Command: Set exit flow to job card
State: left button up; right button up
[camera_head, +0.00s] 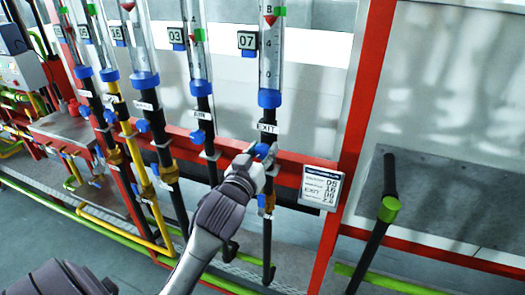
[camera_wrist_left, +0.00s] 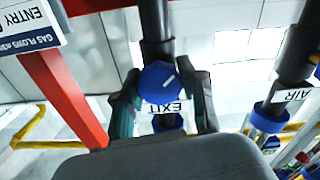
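The exit flow tube (camera_head: 270,55) is clear, with a red float (camera_head: 269,19) near its visible top, level with a green mark. The box (camera_head: 247,41) beside it reads 07. Below it is the EXIT label (camera_head: 266,127) and a blue knob (camera_head: 262,150), which also shows in the left wrist view (camera_wrist_left: 160,80). My left gripper (camera_head: 259,162) is at this knob, its two fingers close against either side. The white job card (camera_head: 321,186) hangs right of the gripper on the red rail; its figures are too small to read surely. My right gripper is out of view.
Several similar tubes with blue knobs stand to the left, the nearest knob (camera_head: 198,137) under a tube reading 03. A black pipe with a green collar (camera_head: 389,209) is farther right.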

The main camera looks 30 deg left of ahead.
pick_arm(q)
jog(key=c, duration=0.4)
jog(key=m+p, duration=0.3)
jog(key=m, duration=0.1)
jog(key=shift+r+p, duration=0.25)
jog(key=shift+p, duration=0.05)
jog(key=shift+c, duration=0.2)
jog(key=shift+f+m, duration=0.2)
jog(key=shift+m, duration=0.3)
jog(key=o, duration=1.2)
jog(key=shift+c, duration=0.2)
